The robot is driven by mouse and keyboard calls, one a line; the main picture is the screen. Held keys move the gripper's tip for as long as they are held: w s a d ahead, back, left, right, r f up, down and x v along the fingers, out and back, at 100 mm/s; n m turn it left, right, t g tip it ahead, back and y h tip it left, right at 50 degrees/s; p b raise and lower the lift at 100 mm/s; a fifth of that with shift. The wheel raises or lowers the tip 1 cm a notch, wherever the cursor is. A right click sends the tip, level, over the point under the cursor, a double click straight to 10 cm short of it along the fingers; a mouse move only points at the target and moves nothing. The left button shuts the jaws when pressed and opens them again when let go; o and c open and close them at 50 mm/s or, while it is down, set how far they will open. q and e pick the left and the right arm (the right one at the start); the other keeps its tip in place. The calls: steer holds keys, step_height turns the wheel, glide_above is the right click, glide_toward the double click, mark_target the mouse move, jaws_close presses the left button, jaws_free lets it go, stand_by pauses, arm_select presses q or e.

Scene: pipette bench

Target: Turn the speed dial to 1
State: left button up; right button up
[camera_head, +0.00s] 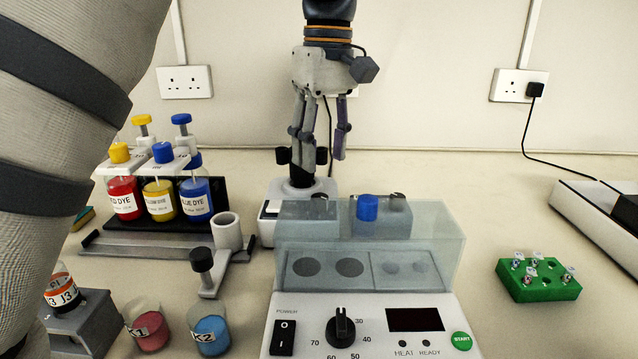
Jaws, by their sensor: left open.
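My left gripper (319,150) hangs fingers-down at the back centre, open and empty. It is over or just behind a small white device (267,232) with a rocker switch and a dark top; I cannot tell whether they touch. No dial labelled speed is readable; much of that device's front is hidden by the heater's clear cover. The white heater in front (402,349) has a black dial (340,331) marked 30 to 70, its pointer roughly upward. The left gripper is well behind this dial. My right gripper is not in view.
The clear cover (440,245) rises behind the heater panel. A dye bottle rack (150,242) stands left, with two small cups (147,329) (210,336) in front. A green tube rack (538,283) sits right, with free bench around it. My arm fills the left edge.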

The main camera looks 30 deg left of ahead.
mark_target(320, 196)
arm_select(q)
step_height(320, 196, down, 7)
steer(key=shift+a+f, duration=0.15)
steer(key=shift+f, duration=0.05)
steer(key=shift+c, duration=0.2)
jaws_close()
